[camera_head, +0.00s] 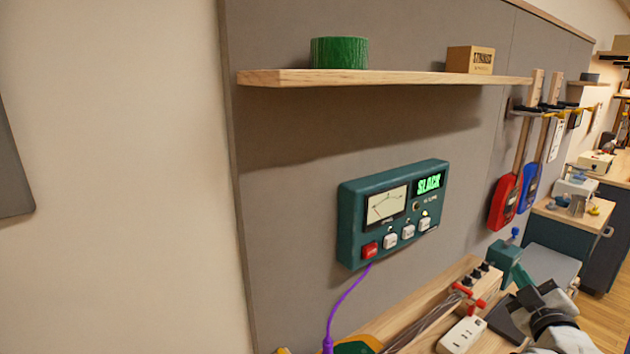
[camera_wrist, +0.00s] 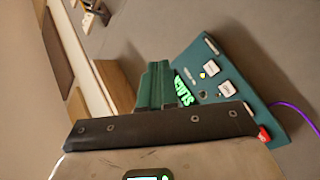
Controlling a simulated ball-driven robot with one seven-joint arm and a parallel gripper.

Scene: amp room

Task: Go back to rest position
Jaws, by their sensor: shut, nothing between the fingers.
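My gripper (camera_wrist: 156,72) shows in the wrist view as two green fingers pressed together above a dark bar, with nothing between them. The teal meter box (camera_head: 392,212) hangs on the grey wall panel, with a dial, a green display reading "SLACK", a red button and white buttons. The box also shows tilted in the wrist view (camera_wrist: 222,82), behind and right of my fingers.
A wooden shelf (camera_head: 390,78) holds a green roll (camera_head: 339,53) and a small box (camera_head: 470,60). A purple cable (camera_head: 345,303) runs down from the meter box. A socket strip (camera_head: 461,334) lies on the bench. Red and blue guitar-like objects (camera_head: 505,200) hang at right.

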